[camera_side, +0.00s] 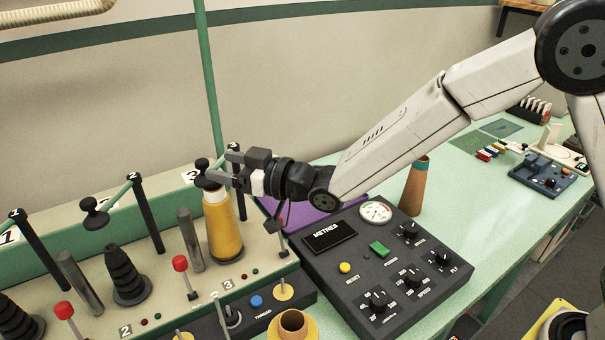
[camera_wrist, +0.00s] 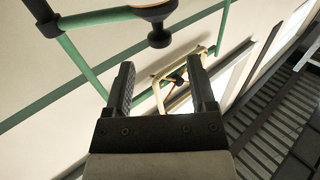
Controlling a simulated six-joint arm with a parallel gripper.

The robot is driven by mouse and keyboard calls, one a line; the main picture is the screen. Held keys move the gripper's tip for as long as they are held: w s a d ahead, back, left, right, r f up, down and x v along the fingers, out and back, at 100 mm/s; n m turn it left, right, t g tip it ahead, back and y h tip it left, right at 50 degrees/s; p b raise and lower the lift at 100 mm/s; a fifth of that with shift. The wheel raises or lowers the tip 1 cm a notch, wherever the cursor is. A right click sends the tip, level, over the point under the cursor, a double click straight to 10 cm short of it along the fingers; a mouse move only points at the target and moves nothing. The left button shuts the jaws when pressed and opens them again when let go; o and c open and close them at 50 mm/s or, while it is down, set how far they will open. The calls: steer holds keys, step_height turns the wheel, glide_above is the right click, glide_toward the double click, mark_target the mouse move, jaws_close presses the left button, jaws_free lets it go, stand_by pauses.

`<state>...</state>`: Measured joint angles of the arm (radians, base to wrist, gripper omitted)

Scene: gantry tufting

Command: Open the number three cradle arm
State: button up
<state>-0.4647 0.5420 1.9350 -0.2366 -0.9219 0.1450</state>
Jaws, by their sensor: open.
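The number three cradle arm (camera_side: 202,164) has a black knob and a short green bar on a black post (camera_side: 239,204). Its knob sits over the top of the yellow yarn cone (camera_side: 225,240) at station 3. My gripper (camera_side: 223,169) is open beside the knob, its fingers pointing left, and partly hides the bar and post. In the wrist view a black knob (camera_wrist: 159,38) shows just beyond the fingertips (camera_wrist: 161,75), with nothing between the fingers. I cannot tell whether a finger touches the arm.
The number two cradle arm (camera_side: 121,191) and its knob stand left, near a bare black cone holder (camera_side: 127,276). A tall green pole (camera_side: 208,75) rises behind station 3. Red-knobbed levers (camera_side: 181,264) stand in front. The dark control panel (camera_side: 385,270) lies right, below my arm.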

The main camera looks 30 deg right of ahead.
steer(key=shift+s+d, duration=0.2)
steer(key=shift+s, duration=0.05)
steer(key=c, duration=0.7)
steer(key=shift+s+d+r, duration=0.15)
steer(key=shift+s+d, duration=0.05)
steer(key=shift+s, duration=0.05)
jaws_close()
steer(key=s+d+r+g+h, duration=0.1)
steer(key=s+d+r, duration=0.1)
steer(key=s+d, duration=0.4)
steer(key=s, duration=0.2)
steer(key=shift+s+d+r+g, duration=0.2)
steer(key=shift+s+d+g, duration=0.1)
steer(key=shift+g, duration=0.1)
